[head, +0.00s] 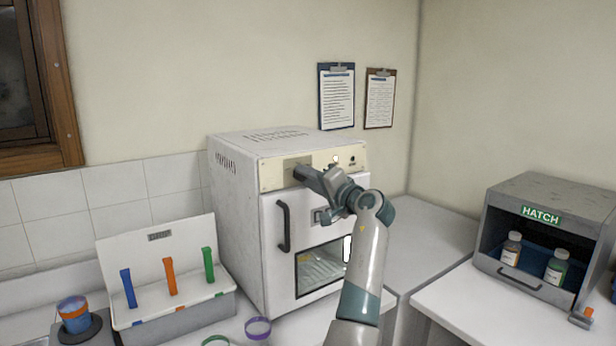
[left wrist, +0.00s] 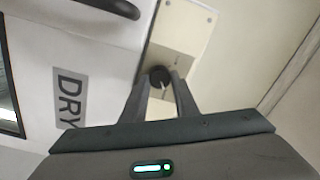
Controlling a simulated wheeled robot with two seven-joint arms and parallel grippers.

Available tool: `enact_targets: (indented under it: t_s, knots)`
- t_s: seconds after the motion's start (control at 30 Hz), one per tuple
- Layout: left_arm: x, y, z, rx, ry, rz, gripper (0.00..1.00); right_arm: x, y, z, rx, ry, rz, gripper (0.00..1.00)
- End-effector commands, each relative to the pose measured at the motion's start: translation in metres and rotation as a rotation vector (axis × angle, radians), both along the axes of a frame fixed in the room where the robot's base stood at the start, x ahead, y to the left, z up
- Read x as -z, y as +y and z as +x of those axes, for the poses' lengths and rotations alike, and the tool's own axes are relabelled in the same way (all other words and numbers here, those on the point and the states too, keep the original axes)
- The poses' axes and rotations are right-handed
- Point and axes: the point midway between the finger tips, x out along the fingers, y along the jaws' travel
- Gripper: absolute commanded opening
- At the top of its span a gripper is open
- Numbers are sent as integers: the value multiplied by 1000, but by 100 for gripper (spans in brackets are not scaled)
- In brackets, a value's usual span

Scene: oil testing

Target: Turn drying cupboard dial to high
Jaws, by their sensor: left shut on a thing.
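The drying cupboard (head: 236,215) is a white box with a cream control panel (head: 270,176) above its door. My left gripper (head: 298,172) is at that panel in the head view, where it hides the dial. In the left wrist view the dial (left wrist: 159,76) is a small round black knob with a light pointer mark. The fingers of my left gripper (left wrist: 160,84) are shut on it, one at each side. The dial's scale labels are too small to read. My right gripper is not in view.
The cupboard door has a black handle (head: 283,226) and a window (head: 318,268), and is shut. A white rack (head: 215,283) with coloured strips stands at the left. The hatch (head: 540,290) with two bottles is at the right. The counter between is clear.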

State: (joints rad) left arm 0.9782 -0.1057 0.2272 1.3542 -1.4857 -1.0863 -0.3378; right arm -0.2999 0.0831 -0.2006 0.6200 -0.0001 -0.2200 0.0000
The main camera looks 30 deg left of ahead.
Motion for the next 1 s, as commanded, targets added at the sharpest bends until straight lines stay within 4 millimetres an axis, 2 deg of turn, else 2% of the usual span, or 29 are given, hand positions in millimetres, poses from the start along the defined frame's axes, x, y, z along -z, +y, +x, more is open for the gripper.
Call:
enact_targets:
  t_s: [0.3,0.77,0.8,0.87,1.0]
  knots:
    - [-2,1,0,-1,126,56,5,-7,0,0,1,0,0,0]
    - [-2,1,0,0,146,64,5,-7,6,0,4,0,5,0]
    - [-2,1,0,0,146,64,29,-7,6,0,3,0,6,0]
    - [-2,1,0,0,146,64,44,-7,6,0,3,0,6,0]
    - [-1,1,0,0,147,62,46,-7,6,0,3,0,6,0]
